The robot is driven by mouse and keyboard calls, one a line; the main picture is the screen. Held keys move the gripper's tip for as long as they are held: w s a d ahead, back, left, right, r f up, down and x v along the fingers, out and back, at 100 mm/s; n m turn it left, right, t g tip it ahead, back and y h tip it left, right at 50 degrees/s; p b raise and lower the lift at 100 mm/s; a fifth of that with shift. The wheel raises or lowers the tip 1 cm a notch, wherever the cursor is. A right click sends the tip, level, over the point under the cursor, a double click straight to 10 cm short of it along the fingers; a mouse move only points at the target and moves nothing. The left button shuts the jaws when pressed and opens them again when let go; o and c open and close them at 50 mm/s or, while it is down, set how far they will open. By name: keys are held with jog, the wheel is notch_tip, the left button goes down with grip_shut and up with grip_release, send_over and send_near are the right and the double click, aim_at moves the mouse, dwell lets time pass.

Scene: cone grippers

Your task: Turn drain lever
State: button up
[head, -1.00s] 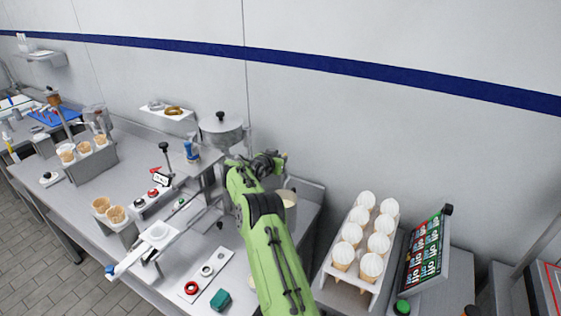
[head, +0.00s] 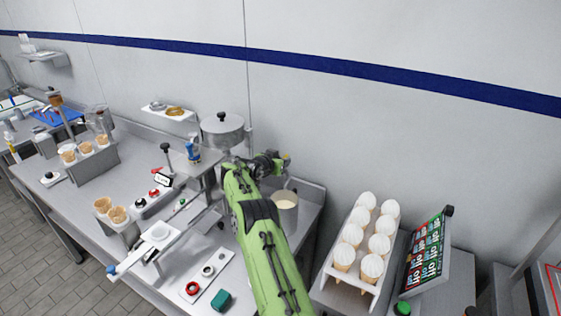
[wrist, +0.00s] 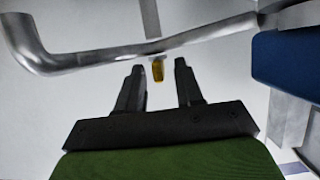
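A small yellow lever (wrist: 158,71) hangs just below a grey metal pipe (wrist: 110,55) in the wrist view. My gripper (wrist: 159,66) is open, with one dark finger on each side of the lever and a visible gap to both. In the head view my green arm reaches to the hopper with a black-knobbed lid (head: 222,130). There my gripper (head: 284,160) is small and dark, and its fingers cannot be made out. The lever cannot be told apart in the head view.
A pot of pale liquid (head: 285,205) stands right of my arm. A rack of white-topped cones (head: 350,268) and a tilted button panel (head: 428,250) are further right. The wall is close behind. A blue-handled tray arm (head: 135,258) crosses the counter at left.

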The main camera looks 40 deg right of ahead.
jog(key=b+v, duration=0.4)
jog(key=v, duration=1.1)
jog(key=shift+a, duration=0.35)
jog(key=shift+s+r, duration=0.1)
jog(key=s+a+r+n+t+y, duration=0.25)
jog(key=s+a+r, duration=0.25)
jog(key=a, duration=0.4)
jog(key=s+a+r+n+t+y, duration=0.1)
jog(key=s+a+r+n+y, duration=0.35)
jog(key=a, duration=0.35)
jog(key=s+a+f+n+y, duration=0.2)
jog(key=s+a, duration=0.2)
jog(key=s, duration=0.4)
jog(key=s+a+f+n+g+y, duration=0.1)
jog(key=s+a+f+n+y, duration=0.1)
jog(key=s+a, duration=0.3)
jog(key=s+a+f+n+g+y, duration=0.1)
jog(key=s+a+f+n, duration=0.2)
jog(key=s, duration=0.7)
jog(key=shift+s+a+n+y, duration=0.3)
jog(key=shift+a+y, duration=0.1)
jog(key=shift+a, duration=0.8)
jog(key=shift+r, duration=0.1)
